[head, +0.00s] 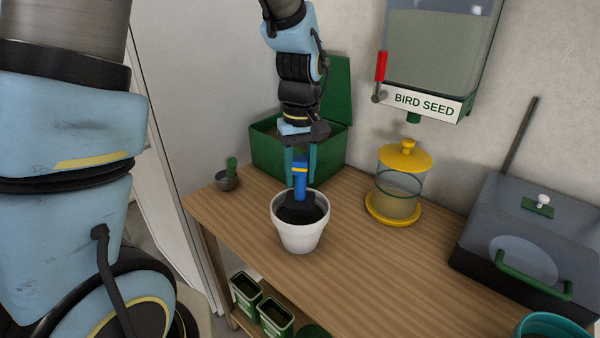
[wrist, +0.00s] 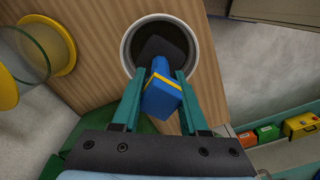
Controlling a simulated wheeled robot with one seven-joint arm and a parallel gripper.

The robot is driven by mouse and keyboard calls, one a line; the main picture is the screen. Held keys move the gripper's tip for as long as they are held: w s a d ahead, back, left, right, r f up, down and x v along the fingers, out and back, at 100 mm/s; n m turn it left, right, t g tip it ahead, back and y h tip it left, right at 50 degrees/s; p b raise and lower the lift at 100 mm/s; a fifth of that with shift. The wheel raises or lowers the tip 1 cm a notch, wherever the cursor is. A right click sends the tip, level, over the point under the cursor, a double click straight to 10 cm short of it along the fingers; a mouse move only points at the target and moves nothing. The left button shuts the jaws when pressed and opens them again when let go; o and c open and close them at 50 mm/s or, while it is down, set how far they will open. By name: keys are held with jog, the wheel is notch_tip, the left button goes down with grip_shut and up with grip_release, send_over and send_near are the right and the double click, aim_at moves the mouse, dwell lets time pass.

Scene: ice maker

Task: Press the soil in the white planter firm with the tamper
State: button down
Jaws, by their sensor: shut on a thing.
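The white planter (head: 299,238) stands upright on the wooden table with dark soil (head: 319,212) inside; its round rim (wrist: 126,52) also shows in the wrist view. The tamper has a blue handle with a yellow band (head: 300,180) and a dark head (head: 298,207). My gripper (head: 300,172) is shut on the blue handle (wrist: 160,97), one teal finger on each side. The tamper points down, its dark head within the planter's mouth. I cannot tell whether the head touches the soil.
A green open box (head: 265,155) stands behind the planter. A yellow-lidded feeder (head: 398,185) stands right, under the bird seed dispenser (head: 425,104). A dark lidded box (head: 520,240) is farther right. The table front is clear.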

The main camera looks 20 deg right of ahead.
aim_at(300, 158)
notch_tip(300, 158, up, 5)
jog(key=p, duration=0.4)
jog(key=shift+r, duration=0.1)
jog(key=shift+s, duration=0.1)
dwell(0.4)
